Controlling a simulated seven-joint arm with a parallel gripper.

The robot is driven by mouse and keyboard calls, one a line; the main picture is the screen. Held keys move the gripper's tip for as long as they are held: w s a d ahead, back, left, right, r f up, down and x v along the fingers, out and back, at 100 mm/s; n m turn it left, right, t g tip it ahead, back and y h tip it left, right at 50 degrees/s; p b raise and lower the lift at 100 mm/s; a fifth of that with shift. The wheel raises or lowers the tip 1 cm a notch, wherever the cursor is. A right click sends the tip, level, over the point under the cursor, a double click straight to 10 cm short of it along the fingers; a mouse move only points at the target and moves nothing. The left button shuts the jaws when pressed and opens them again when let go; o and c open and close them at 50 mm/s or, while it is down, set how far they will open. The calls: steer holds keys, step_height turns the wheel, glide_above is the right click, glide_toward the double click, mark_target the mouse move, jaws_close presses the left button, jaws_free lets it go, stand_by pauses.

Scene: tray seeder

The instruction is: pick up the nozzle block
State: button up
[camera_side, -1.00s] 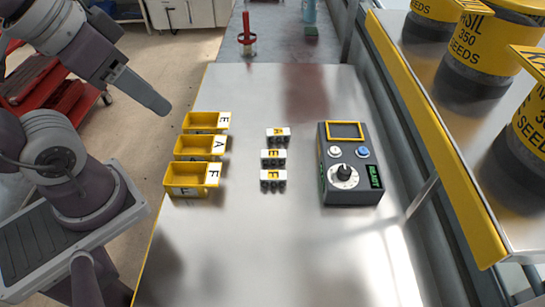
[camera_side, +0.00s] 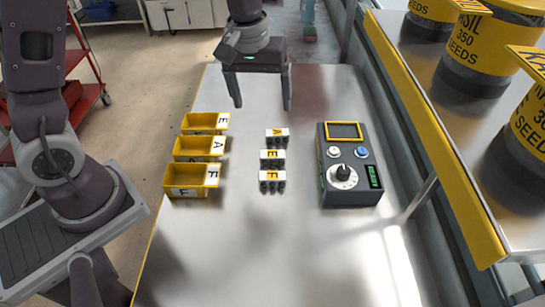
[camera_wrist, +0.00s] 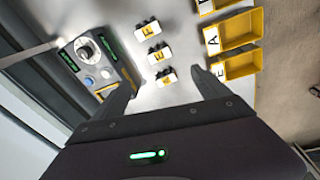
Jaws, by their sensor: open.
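Several small white nozzle blocks with yellow letter labels and dark nozzles stand in a column mid-table. The far block (camera_side: 276,137) reads A, the middle block (camera_side: 272,158) reads E and the near block (camera_side: 272,181) reads F. In the wrist view the A block (camera_wrist: 167,76) is closest to the fingers, then the E block (camera_wrist: 160,53) and the F block (camera_wrist: 151,28). My gripper (camera_side: 262,107) is open and empty, above the table beyond the A block. Its fingers point down, apart from every block. The wrist view shows both fingertips (camera_wrist: 158,82).
Yellow bins lettered E (camera_side: 206,122), A (camera_side: 199,147) and F (camera_side: 190,180) stand left of the blocks. A dark control box (camera_side: 349,163) with a knob stands to the right. Seed drums stand on a yellow-edged shelf (camera_side: 452,160) farther right. The near table is clear.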

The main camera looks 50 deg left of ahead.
mark_target(272, 152)
steer(key=w+f, duration=0.1)
steer(key=f, duration=0.2)
steer(key=w+f+n+g, duration=0.1)
steer(key=f, duration=0.3)
steer(key=w+f+n, duration=0.1)
steer(key=f, duration=0.3)
steer(key=shift+w+g, duration=0.3)
steer(key=f, duration=0.7)
steer(key=shift+s+f, duration=0.2)
steer(key=shift+f, duration=0.1)
steer(key=c, duration=1.6)
